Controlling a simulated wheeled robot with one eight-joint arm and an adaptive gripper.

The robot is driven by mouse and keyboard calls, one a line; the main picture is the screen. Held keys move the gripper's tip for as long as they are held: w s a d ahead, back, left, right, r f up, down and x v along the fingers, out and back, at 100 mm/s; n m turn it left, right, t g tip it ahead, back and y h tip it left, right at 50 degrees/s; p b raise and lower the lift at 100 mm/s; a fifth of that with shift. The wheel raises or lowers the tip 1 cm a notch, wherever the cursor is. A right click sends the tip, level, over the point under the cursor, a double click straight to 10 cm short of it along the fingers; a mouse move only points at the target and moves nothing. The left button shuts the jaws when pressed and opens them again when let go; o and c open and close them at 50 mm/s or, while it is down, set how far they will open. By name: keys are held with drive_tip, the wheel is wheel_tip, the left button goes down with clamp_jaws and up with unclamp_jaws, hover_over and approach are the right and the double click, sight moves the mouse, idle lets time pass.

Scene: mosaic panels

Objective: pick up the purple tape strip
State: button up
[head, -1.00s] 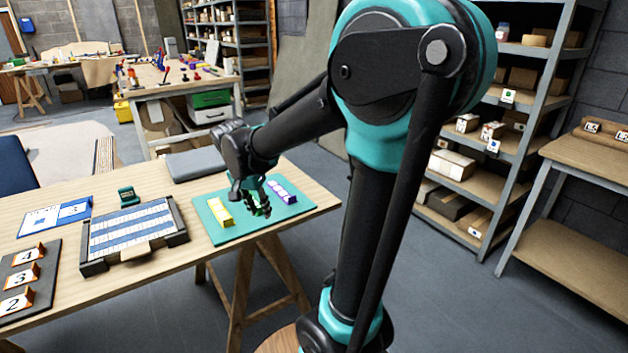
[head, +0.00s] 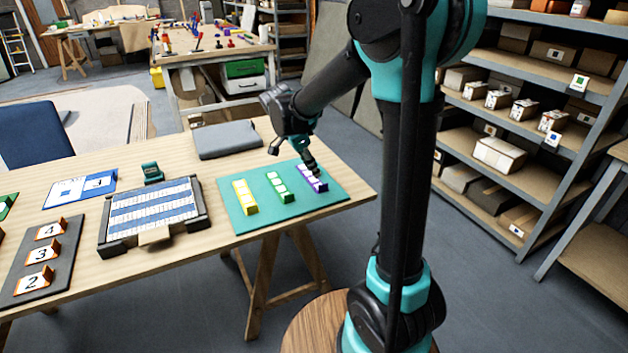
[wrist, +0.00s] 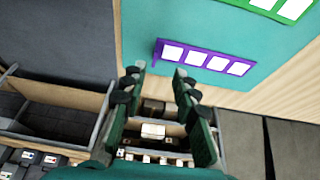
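The purple tape strip (head: 315,181) with white squares lies at the right of the teal mat (head: 342,190) on the wooden table. My gripper (head: 312,164) is over its far end and hides part of it in the head view. In the wrist view the purple strip (wrist: 206,57) lies just past the fingertips, more toward the right finger. My gripper (wrist: 158,72) is open there, with nothing between its fingers. The gap between fingers and strip is hard to judge.
A green strip (head: 280,184) and a yellow strip (head: 245,197) lie left of the purple one on the mat. A dark-framed tray (head: 192,226) with blue and white rows stands further left. A grey folded item (head: 226,140) lies behind the mat.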

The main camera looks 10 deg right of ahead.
drive_tip(key=shift+x, duration=1.25)
drive_tip(key=shift+s+d+x, duration=0.15)
drive_tip(key=shift+x, duration=1.15)
drive_tip(key=shift+s+d+x, duration=0.1)
drive_tip(key=shift+s+x, duration=0.05)
drive_tip(key=shift+x, duration=1.15)
drive_tip(key=shift+c, duration=0.3)
clamp_jaws()
